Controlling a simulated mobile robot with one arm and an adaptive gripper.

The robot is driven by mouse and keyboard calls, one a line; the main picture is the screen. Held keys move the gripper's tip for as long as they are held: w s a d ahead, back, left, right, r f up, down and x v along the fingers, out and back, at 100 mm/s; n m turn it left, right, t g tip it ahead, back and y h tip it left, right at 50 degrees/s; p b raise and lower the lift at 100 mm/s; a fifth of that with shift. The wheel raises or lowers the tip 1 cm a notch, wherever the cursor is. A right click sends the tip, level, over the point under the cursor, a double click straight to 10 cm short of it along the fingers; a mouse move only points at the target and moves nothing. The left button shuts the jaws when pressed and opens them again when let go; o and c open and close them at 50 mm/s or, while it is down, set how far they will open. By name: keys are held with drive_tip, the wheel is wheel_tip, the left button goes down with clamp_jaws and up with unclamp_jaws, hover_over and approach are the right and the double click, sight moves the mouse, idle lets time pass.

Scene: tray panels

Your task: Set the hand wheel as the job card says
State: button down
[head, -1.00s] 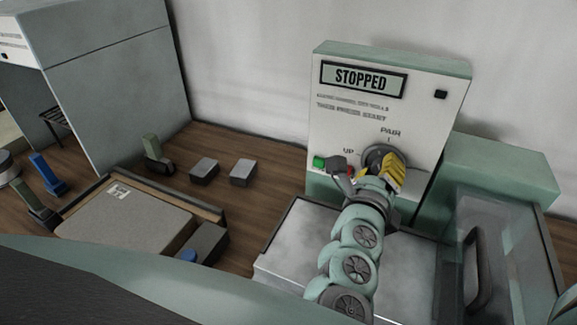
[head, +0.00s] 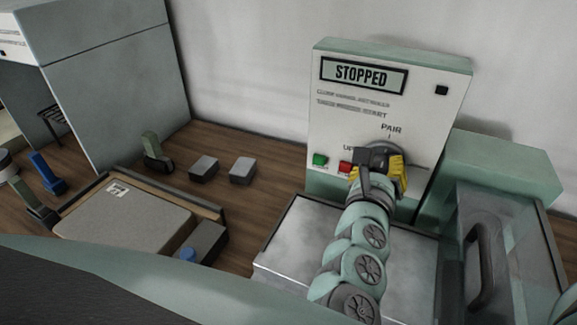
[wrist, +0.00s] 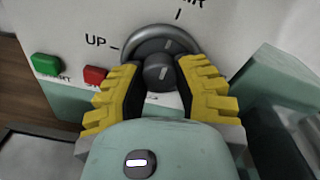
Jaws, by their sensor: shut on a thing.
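The hand wheel (wrist: 150,38) is a dark grey ring with a round hub knob (wrist: 160,74) on the white front of the machine panel. In the wrist view my gripper (wrist: 159,78) has its yellow fingers on both sides of the knob, shut on it. The UP label (wrist: 96,41) is left of the wheel. In the head view my gripper (head: 380,170) hides most of the wheel (head: 404,149). No readable job card shows; the panel's small print is blurred.
A display (head: 362,77) reads STOPPED. Green (head: 320,160) and red (head: 345,167) buttons sit left of the wheel. A clear-sided box with a dark handle (head: 483,262) stands at right. A tray (head: 75,199) and small blocks lie left on the wooden table.

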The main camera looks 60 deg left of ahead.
drive_tip(key=shift+f, duration=0.1)
drive_tip(key=c, duration=0.6)
unclamp_jaws()
drive_tip(key=shift+s, duration=0.1)
drive_tip(key=shift+s+d, duration=0.15)
drive_tip(key=shift+s, duration=0.3)
drive_tip(key=v, duration=0.6)
drive_tip(key=shift+s+d, duration=0.15)
drive_tip(key=shift+r, duration=0.25)
